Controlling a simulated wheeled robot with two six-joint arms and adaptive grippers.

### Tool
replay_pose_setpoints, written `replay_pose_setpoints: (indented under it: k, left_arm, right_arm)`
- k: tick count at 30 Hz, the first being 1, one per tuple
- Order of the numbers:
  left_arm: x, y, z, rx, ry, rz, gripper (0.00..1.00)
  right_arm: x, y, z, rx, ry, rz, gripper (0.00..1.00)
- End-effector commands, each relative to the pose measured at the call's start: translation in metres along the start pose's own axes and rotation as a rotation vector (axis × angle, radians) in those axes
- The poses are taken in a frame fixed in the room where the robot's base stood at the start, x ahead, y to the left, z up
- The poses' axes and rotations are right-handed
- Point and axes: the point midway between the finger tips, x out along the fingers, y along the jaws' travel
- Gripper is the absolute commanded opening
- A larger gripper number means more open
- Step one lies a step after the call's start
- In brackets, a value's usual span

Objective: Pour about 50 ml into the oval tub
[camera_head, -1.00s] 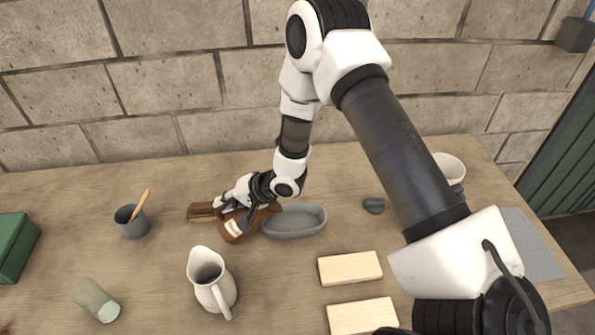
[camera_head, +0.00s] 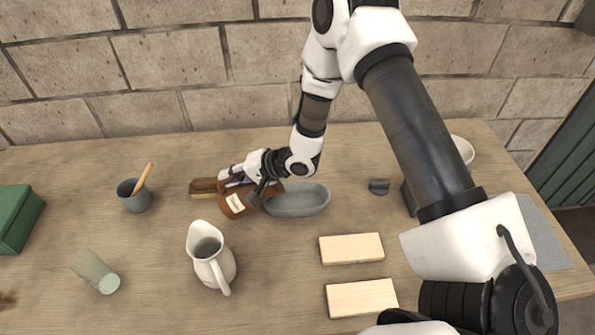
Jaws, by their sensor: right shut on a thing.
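The grey oval tub (camera_head: 298,203) sits on the table right of my right gripper, and I cannot make out any liquid in it. My right gripper (camera_head: 262,190) is shut on a brown bottle (camera_head: 231,208) with a pale label. The bottle is tipped well over, its lower body to the left and its other end toward the tub's left rim. The gripper partly hides it, and I cannot see its mouth or any stream. My left gripper is not in view.
A white pitcher (camera_head: 212,262) stands in front of the bottle. A brush (camera_head: 203,188), a dark cup (camera_head: 134,199) and a glass (camera_head: 97,273) are to the left. Two pale wooden blocks (camera_head: 351,249) lie front right. A small grey piece (camera_head: 379,186) lies right of the tub.

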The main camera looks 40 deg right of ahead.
Motion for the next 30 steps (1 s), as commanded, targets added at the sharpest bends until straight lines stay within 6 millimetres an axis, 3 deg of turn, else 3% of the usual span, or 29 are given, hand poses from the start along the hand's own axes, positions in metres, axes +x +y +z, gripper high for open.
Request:
replay_pose_setpoints:
  k: [30]
  left_arm:
    - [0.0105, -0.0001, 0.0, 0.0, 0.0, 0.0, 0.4]
  right_arm:
    - [-0.0005, -0.0086, -0.0018, 0.031, -0.018, -0.082, 0.0]
